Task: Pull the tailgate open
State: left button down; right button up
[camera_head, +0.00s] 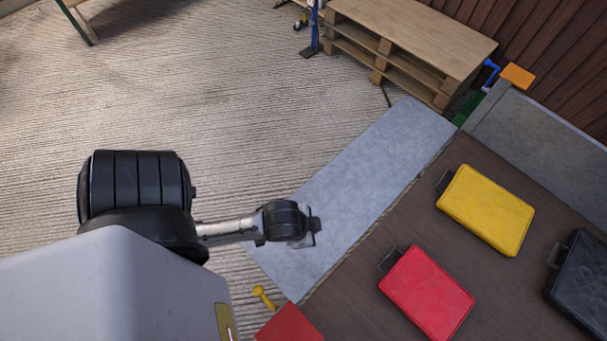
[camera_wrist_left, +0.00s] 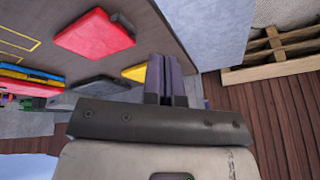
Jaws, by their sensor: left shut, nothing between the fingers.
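The tailgate (camera_head: 352,188) shows as a flat grey panel along the left edge of the brown load bed (camera_head: 352,289). It lies folded outward from that edge; its exact angle is hard to tell. It also shows in the left wrist view (camera_wrist_left: 208,28). My left gripper (camera_head: 312,226) is over the tailgate's near part, close to the bed edge. Whether it touches the panel cannot be told. Its fingers (camera_wrist_left: 166,78) are shut together with nothing between them. My right gripper is in neither view.
A red case (camera_head: 427,293), a yellow case (camera_head: 486,210) and a black case (camera_head: 581,277) lie on the bed. A yellow handle (camera_head: 263,297) and a blue handle (camera_head: 490,72) sit near its corners. A wooden pallet stack (camera_head: 410,40) stands beyond.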

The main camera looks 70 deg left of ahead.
pick_arm(q)
jog(key=w+a+r+m+y+p, duration=0.25)
jog(key=w+a, duration=0.35)
jog(key=a, duration=0.4)
jog(key=w+a+f+m+g+h, duration=0.1)
jog(key=a+f+g, duration=0.1)
jog(key=a, duration=0.7)
jog(key=w+a+f+m+g+h, duration=0.1)
jog(key=a+f+m+g, duration=0.1)
jog(key=a, duration=0.6)
jog(key=w+d+f+m+h+b, duration=0.1)
jog(key=d+f+m+h+b, duration=0.1)
jog(key=f, duration=0.5)
jog(key=w+d+f+m+h+b, duration=0.1)
jog(key=f+m+h, duration=0.1)
jog(key=f, duration=0.5)
jog(key=shift+d+f+m+t+b, duration=0.25)
jog(key=shift+d+m+t+b, duration=0.1)
jog(key=shift+t+b, duration=0.05)
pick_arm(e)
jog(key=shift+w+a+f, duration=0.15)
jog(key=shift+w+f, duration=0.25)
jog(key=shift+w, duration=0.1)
